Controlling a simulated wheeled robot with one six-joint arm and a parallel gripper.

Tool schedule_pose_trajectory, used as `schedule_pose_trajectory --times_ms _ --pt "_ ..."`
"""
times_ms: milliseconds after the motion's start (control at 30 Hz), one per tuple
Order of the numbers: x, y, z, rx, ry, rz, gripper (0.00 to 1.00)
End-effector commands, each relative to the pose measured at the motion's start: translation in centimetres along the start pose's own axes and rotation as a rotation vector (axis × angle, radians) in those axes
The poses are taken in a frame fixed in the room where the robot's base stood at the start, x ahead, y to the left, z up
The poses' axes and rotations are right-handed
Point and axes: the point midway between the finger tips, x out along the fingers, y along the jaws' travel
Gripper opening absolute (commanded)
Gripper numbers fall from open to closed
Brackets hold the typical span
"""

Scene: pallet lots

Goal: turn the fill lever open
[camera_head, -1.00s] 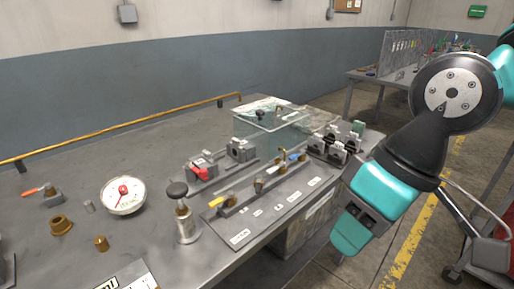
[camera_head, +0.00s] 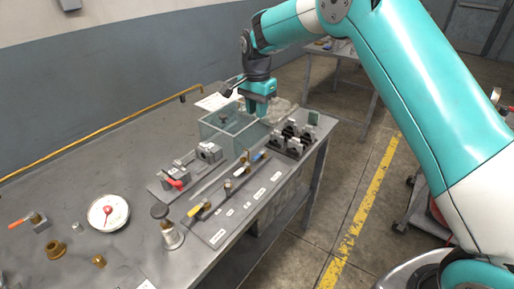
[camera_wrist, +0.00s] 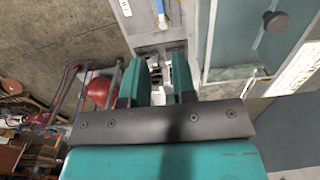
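A grey labelled valve panel (camera_head: 232,216) lies on the bench with a row of levers. A yellow lever (camera_head: 194,210) is at its near end, a brass valve with a pale handle (camera_head: 227,188) in the middle and a blue lever (camera_head: 258,156) at the far end. The labels are too small to read, so I cannot tell which lever is fill. My gripper (camera_head: 258,108) points down above the far right corner of the clear tank (camera_head: 222,137). In the wrist view my gripper (camera_wrist: 160,82) is open and empty. The blue lever (camera_wrist: 161,8) shows beyond it.
A red-handled valve (camera_head: 174,183) sits left of the panel. Black clamp-like blocks (camera_head: 288,141) stand at the bench's right edge. A brass pipe (camera_head: 110,127) runs along the back.

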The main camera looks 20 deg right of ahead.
Motion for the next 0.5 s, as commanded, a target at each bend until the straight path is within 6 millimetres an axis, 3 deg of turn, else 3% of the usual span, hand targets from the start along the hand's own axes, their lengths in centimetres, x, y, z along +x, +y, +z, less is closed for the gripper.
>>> schedule_pose_trajectory --times_ms 500 --pt "11.3 0.1 0.1 -0.004 -0.003 0.004 0.25"
